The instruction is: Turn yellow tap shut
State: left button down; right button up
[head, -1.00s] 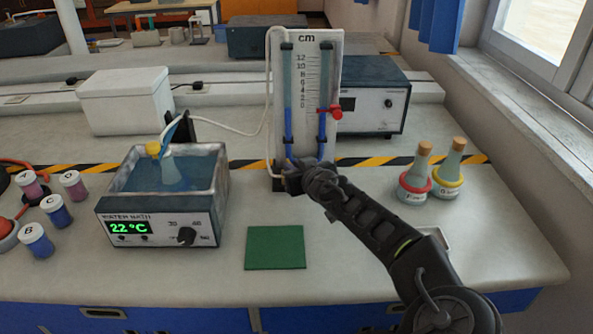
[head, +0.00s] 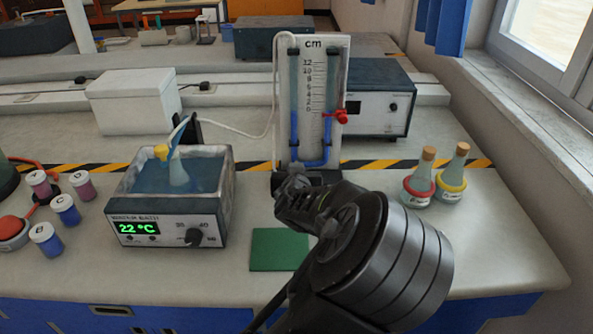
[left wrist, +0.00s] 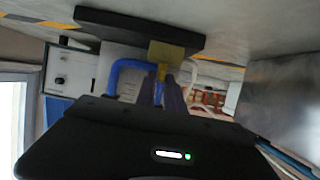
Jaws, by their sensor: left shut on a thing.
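The manometer (head: 311,100) stands upright on the bench, with a white scale board, blue liquid in its tube and a red tap (head: 342,117) on its right side. The yellow tap (left wrist: 163,72) shows in the left wrist view, beside the blue tube, low on the manometer. My left gripper (left wrist: 168,88) is shut on the yellow tap. In the head view my left gripper (head: 292,182) reaches the manometer's foot and hides the yellow tap. My right gripper is not in view.
Two corked flasks (head: 420,180) stand at right. A green mat (head: 277,250) lies in front, partly behind my arm. Several small jars (head: 66,210) stand far left.

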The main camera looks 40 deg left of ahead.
pick_arm(q)
jog(key=c, duration=1.8)
grip_release()
jog(key=shift+r, duration=0.1)
jog(key=p+v, duration=0.1)
jog(key=v, duration=0.6)
jog(key=shift+s+d+p, duration=0.2)
jog(key=shift+s+p, duration=0.1)
jog(key=shift+p, duration=0.1)
